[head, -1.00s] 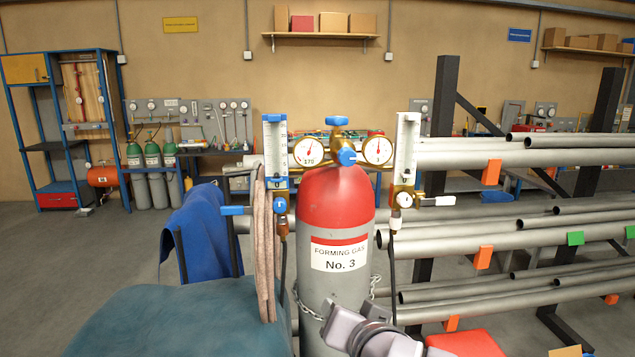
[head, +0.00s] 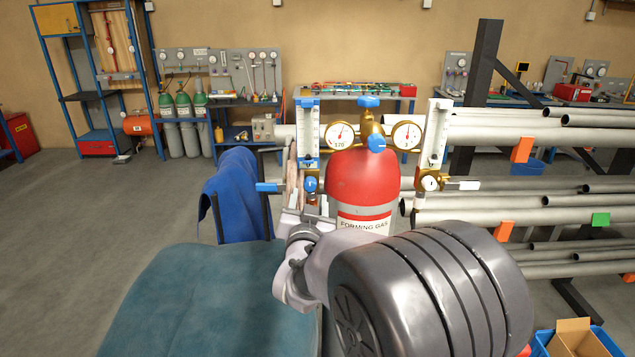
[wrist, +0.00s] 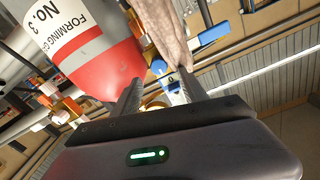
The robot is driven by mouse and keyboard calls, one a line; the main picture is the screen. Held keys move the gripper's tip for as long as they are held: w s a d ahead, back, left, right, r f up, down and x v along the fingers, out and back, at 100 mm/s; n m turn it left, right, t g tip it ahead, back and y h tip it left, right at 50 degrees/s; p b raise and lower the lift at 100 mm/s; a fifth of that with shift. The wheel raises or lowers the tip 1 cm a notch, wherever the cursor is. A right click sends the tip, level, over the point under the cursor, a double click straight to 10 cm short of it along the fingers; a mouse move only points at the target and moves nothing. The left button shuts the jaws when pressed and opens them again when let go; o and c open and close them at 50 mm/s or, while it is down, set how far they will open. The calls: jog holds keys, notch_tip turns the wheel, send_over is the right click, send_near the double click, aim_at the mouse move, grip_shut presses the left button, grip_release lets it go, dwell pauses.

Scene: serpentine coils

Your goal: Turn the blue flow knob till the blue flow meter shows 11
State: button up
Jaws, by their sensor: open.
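The blue flow meter (head: 309,128) is a clear upright tube with blue ends, left of the red-topped forming gas cylinder (head: 362,178). Its float and reading are too small to read. The blue flow knob (head: 310,185) sits below the tube, and a blue lever (head: 268,187) sticks out to its left. My gripper (head: 303,208) is just below and in front of the knob, partly hidden by my arm. In the wrist view its fingers (wrist: 160,76) are open, with blue parts of the meter assembly (wrist: 158,68) beyond and between the tips; which part cannot be told.
A pinkish hose bundle (wrist: 166,32) hangs close to the fingers. A blue cloth (head: 238,195) hangs at the left. The regulator with two gauges tops the cylinder, and a second flow meter (head: 433,135) stands right. Pipe racks (head: 540,215) fill the right side.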

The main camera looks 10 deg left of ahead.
aim_at(310, 186)
jog(key=x, duration=0.6)
jog(key=shift+w+p, duration=0.2)
jog(key=shift+p, duration=0.2)
grip_shut()
